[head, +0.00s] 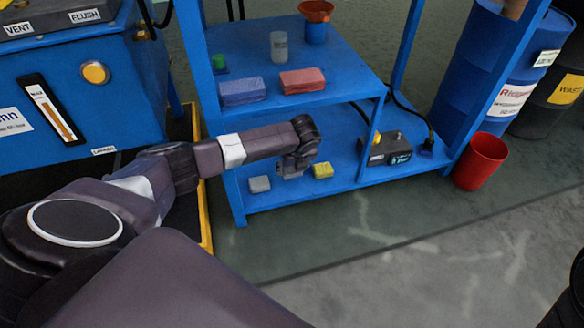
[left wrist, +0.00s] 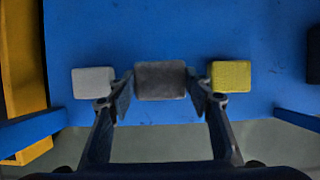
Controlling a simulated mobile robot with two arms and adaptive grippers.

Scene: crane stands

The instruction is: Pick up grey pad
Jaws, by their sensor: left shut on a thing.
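The grey pad (left wrist: 160,80) is a dark grey block between the fingertips of my left gripper in the left wrist view. My left gripper (left wrist: 160,88) is shut on its two short sides. In the head view my left gripper (head: 292,172) is at the lower blue shelf and hides most or all of this pad. I cannot tell whether the pad still touches the shelf. My right gripper is not seen.
On the lower shelf (head: 262,203), a light grey pad (head: 259,184) lies left and a yellow pad (head: 323,170) right of the gripper. A dark device (head: 390,150) stands farther right. The upper shelf (head: 345,88) is overhead. A red bucket (head: 480,162) stands on the floor.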

